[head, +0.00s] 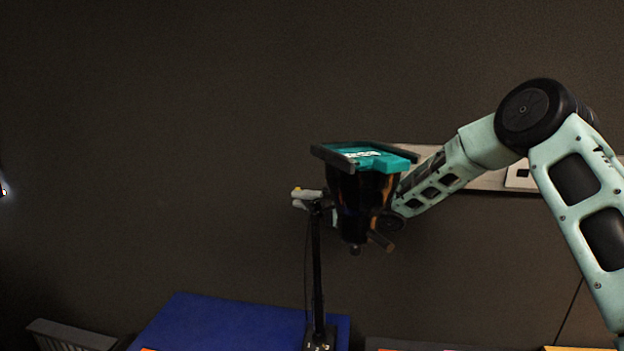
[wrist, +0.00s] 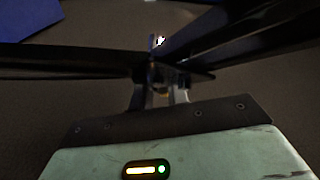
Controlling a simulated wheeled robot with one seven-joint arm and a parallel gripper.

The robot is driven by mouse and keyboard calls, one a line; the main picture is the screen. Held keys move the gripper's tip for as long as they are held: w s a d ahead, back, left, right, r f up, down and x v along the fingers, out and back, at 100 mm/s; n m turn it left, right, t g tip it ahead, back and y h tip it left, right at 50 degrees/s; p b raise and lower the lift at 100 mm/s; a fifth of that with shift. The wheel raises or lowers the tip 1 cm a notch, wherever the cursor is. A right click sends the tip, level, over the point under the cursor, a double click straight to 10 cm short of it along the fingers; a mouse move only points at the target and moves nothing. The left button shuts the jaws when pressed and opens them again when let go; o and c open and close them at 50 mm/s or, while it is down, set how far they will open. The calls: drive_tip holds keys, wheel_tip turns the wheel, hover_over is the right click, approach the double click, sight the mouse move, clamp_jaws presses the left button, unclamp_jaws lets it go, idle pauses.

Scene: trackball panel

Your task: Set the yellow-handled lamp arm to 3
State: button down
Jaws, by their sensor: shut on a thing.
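The lamp has a thin black post (head: 317,270) on a small dark base with pale marks (head: 320,340). A small yellow bit (head: 297,190) shows at the post's upper end, beside pale grey parts. My gripper (wrist: 160,92) is shut on the lamp arm at the middle of the wrist view; a small yellowish patch shows between its fingers. Black bars (wrist: 70,63) cross just beyond the fingers. In the head view my dark and teal wrist hides the contact from the right. No scale or number 3 can be read.
The lamp base stands by a blue surface (head: 220,322) at the bottom. A grey slatted tray (head: 70,335) lies at the lower left. A pale strip with a socket (head: 520,177) runs along the dark wall behind my arm. The space left of the lamp is clear.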

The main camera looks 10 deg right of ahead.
drive_tip(key=shift+s+a+n+g+y+p, duration=0.2)
drive_tip(key=shift+a+n+g+y+p, duration=0.35)
drive_tip(key=shift+g, duration=0.45)
drive_tip(key=shift+s+a+n+g+y+p, duration=0.15)
drive_tip(key=shift+a+n+g+y+p, duration=0.3)
drive_tip(key=shift+n+g, duration=0.45)
drive_tip(key=shift+d, duration=0.1)
drive_tip(key=c, duration=1.4)
unclamp_jaws()
drive_tip(key=shift+o, duration=0.2)
drive_tip(key=shift+d, duration=0.1)
drive_tip(key=b+v, duration=0.6)
drive_tip(key=v, duration=1.1)
drive_tip(key=shift+r, duration=0.2)
drive_tip(key=shift+d, duration=0.1)
